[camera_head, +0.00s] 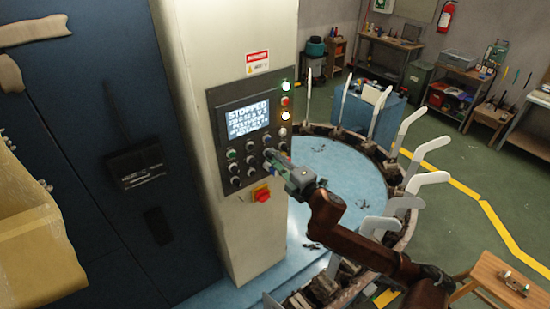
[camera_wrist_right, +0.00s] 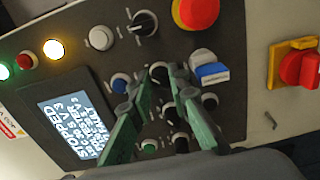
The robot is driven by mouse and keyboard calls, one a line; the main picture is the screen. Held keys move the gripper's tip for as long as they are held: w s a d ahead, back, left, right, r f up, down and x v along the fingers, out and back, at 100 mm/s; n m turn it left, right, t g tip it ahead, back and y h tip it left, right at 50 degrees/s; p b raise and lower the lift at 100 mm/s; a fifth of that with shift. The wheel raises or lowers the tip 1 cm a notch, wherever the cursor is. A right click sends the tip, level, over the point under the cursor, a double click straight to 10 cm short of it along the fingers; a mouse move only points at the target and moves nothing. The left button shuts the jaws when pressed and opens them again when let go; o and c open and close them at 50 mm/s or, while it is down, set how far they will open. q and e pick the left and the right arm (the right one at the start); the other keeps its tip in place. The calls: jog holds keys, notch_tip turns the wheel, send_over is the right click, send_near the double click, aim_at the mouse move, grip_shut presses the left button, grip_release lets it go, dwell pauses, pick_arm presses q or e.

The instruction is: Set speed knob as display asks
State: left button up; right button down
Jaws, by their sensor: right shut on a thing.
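The control panel (camera_head: 213,100) is on the cream column. Its lit display (camera_head: 243,121) reads "STOPPED" above smaller lines that I cannot read surely; the display also shows, turned sideways, in the right wrist view (camera_wrist_right: 75,125). My right gripper (camera_head: 272,160) reaches the panel's lower right from the right, hiding some controls. In the right wrist view, its green fingers (camera_wrist_right: 163,75) are closed around a black knob (camera_wrist_right: 160,75), mostly hidden between the fingertips. I cannot read which knob it is or its setting. My left gripper is not in view.
A red emergency button (camera_wrist_right: 197,10) and a blue-and-white switch (camera_wrist_right: 210,70) are close to the fingers. A red rotary switch on yellow (camera_head: 262,194) is below the panel. White sock boards (camera_head: 431,147) ring the blue turntable (camera_head: 340,185) at right.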

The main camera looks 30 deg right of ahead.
dwell(0.3)
jog(key=c, duration=1.8)
grip_release()
jog(key=shift+s+d, duration=0.2)
jog(key=shift+s, duration=1.85)
jog(key=shift+s+d, duration=0.15)
jog(key=shift+s, duration=1.85)
